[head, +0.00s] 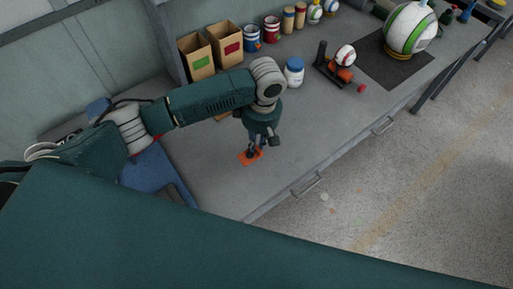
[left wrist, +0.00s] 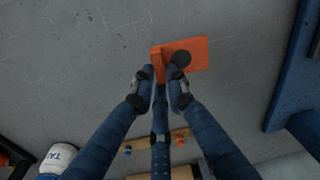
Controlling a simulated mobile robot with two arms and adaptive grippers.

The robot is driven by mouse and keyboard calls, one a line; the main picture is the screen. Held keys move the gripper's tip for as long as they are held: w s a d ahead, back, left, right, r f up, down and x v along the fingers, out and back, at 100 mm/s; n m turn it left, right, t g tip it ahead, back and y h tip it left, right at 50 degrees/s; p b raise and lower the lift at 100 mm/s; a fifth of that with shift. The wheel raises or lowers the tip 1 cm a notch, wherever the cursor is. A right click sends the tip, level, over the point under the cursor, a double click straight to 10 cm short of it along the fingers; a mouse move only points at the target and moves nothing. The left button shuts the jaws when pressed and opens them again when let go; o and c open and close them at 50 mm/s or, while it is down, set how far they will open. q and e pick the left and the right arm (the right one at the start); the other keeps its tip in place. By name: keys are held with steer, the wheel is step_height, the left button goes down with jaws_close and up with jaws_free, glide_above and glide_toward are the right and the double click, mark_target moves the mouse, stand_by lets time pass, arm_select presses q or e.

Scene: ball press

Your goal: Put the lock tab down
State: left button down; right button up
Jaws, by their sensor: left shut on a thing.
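The orange lock tab (head: 246,159) is at the worktop surface below my left gripper (head: 257,150) in the head view. In the left wrist view, the tab (left wrist: 197,50) is a flat orange plate with an upright orange edge and a dark round knob or disc. My left gripper (left wrist: 161,84) is shut on the upright edge, with one finger on each side. Whether the tab touches the worktop or hangs just above it is hard to tell. The black press (head: 324,65) with a white and red ball and an orange part stands farther right. My right gripper is not in view.
A grey worktop (head: 210,163) has free room around the tab. A white jar with a blue lid (head: 294,76), cardboard boxes (head: 228,45) and several cans stand toward the back. A large white and green ball (head: 410,28) sits on a dark mat (head: 385,72). Drawer handles (head: 307,186) line the front.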

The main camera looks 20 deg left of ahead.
mark_target(257, 150)
arm_select(q)
step_height(257, 150, down, 4)
steer(key=shift+f, duration=0.5)
steer(key=c, duration=1.7)
jaws_free()
steer(key=shift+f, duration=0.1)
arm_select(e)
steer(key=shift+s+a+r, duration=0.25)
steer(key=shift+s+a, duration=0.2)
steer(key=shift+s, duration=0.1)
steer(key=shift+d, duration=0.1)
arm_select(q)
steer(key=shift+r, duration=0.4)
steer(key=shift+d+r+b, duration=0.15)
steer(key=shift+r+b, duration=0.1)
steer(key=shift+r, duration=1.65)
steer(key=shift+d+r+b, duration=0.2)
steer(key=shift+r+b, duration=0.1)
steer(key=shift+r, duration=1.65)
steer(key=shift+d+r+b, duration=0.15)
steer(key=shift+r+b, duration=0.1)
steer(key=shift+r, duration=1.65)
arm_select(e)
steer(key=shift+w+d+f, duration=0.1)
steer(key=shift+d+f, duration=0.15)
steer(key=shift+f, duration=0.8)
